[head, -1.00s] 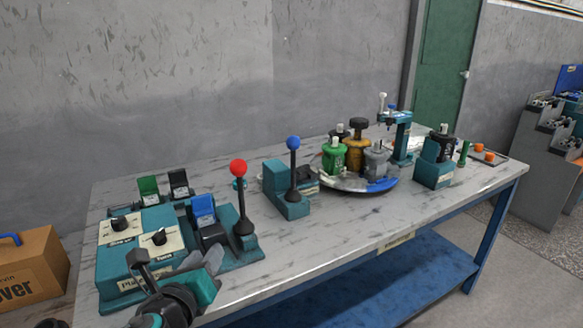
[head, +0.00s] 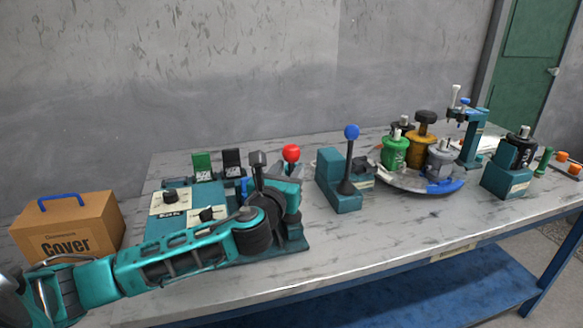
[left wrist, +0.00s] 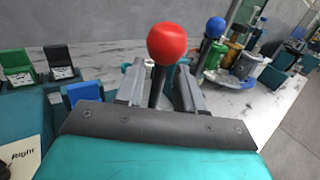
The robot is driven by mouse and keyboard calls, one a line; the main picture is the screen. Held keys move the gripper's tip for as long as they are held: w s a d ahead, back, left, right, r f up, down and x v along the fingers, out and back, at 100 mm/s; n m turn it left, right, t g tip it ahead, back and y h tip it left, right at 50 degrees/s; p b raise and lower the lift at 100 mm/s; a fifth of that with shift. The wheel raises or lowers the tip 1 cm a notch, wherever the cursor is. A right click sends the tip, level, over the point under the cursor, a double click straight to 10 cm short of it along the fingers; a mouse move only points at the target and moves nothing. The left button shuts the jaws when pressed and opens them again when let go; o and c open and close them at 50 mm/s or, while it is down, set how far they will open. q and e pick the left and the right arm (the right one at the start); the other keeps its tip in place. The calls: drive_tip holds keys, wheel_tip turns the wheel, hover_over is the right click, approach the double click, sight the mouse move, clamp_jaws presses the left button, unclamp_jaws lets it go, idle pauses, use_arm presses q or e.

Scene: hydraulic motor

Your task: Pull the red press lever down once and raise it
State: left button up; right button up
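The red ball of the press lever (head: 291,153) shows just past my left gripper (head: 285,172) in the head view. The lever's base is mostly hidden behind my left arm. In the left wrist view the red ball (left wrist: 167,44) stands in front of my left gripper (left wrist: 160,88), and its black shaft runs down between the two grey fingers. The fingers are apart, with a gap visible beside the shaft; I cannot tell if either touches it. The lever looks close to upright. My right gripper is not in view.
A blue-knobbed lever (head: 352,132) stands to the right of the red one. A teal control box (head: 160,228) with dials sits left, partly under my arm. A cardboard box (head: 68,228) is at far left. A round tray (head: 395,184) holds several motor parts.

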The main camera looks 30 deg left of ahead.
use_arm(q)
drive_tip(key=shift+x, duration=1.15)
drive_tip(key=shift+c, duration=0.4)
clamp_jaws()
